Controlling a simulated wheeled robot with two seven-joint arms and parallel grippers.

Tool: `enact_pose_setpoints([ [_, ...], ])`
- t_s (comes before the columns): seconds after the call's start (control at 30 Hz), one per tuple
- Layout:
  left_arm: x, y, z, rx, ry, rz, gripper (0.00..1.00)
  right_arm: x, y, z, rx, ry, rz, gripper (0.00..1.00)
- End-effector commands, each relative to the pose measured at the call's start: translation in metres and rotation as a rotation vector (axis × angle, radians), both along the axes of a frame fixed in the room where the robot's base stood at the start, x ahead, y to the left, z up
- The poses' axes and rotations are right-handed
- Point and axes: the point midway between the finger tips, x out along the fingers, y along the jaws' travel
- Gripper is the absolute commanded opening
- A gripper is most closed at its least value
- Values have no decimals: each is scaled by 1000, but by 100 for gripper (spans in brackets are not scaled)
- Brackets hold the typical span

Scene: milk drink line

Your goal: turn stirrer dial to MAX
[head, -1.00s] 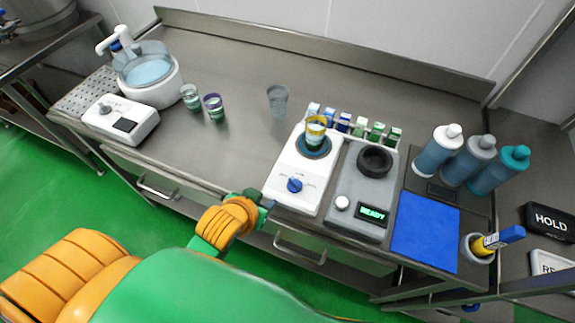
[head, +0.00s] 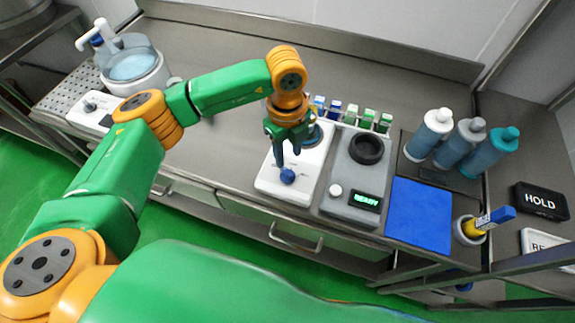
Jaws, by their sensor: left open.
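The white stirrer (head: 283,189) stands near the table's front edge, with its blue dial (head: 288,176) on the front part. My left gripper (head: 287,162) points down over the stirrer, with its open fingers just above and behind the dial. One finger overlaps the dial's edge in the picture, and I cannot tell whether it touches. The dial's pointer and its markings are too small and too covered to read. The stirrer's round plate (head: 314,137) shows only in part behind the gripper, and the cup on it is hidden. My right gripper is out of view.
Right of the stirrer stands a grey device (head: 352,181) whose display reads READY. Beside it are a blue mat (head: 422,214) and several bottles (head: 428,136). A row of small coloured vials (head: 352,113) stands behind.

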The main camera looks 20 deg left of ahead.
Motion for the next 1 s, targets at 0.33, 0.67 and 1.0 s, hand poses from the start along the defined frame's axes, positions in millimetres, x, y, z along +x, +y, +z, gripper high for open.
enact_pose_setpoints([
  [0.33, 0, 5, -56, 24, 1, 16, 46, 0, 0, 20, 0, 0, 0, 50],
  [0.67, 0, 4, -69, 21, -1, 11, 46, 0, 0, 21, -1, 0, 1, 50],
  [1.0, 0, 4, -69, 20, 0, 11, 0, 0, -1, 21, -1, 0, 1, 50],
])
